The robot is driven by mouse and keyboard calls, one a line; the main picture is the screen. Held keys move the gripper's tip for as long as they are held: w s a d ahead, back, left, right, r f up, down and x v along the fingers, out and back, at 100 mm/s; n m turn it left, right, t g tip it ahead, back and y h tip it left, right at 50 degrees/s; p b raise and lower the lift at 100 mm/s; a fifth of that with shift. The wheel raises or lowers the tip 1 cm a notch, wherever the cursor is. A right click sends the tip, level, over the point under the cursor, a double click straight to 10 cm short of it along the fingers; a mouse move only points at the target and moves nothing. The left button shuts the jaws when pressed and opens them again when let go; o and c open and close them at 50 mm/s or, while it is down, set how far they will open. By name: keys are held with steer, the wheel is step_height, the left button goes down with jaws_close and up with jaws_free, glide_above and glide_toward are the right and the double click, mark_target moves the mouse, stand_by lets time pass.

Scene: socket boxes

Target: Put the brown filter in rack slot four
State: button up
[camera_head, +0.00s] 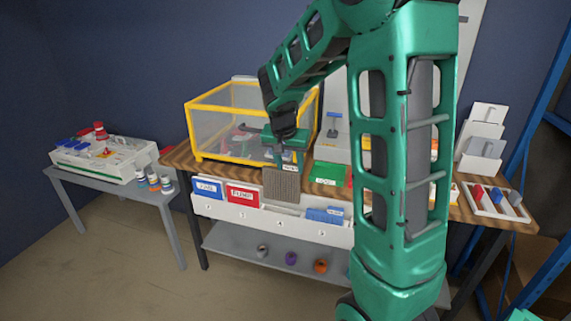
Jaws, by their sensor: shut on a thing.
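My gripper (286,158) points down and is shut on the brown filter (282,186), a flat pleated-looking panel hanging upright below the fingers. The white rack (262,225) runs along the front of the table, with numbers on its front. The filter is at the rack, in line with the slot marked 4 (280,223). Its lower edge is close to the rack's front edge; I cannot tell whether it is inside the slot or just above it. A blue card (207,188) and a red card (243,195) stand in the slots to the left. A blue item (325,215) sits in slot 5.
A yellow-framed clear box (222,125) stands just behind the rack. My green arm hides part of the table's right side. A side table (75,178) holds a white box and small bottles at left.

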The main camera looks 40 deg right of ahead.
mark_target(291, 179)
stand_by(0.3)
steer(key=shift+d+f, duration=0.1)
steer(key=shift+f, duration=1.8)
steer(key=shift+s, duration=0.1)
steer(key=shift+f, duration=0.1)
steer(key=shift+f, duration=0.7)
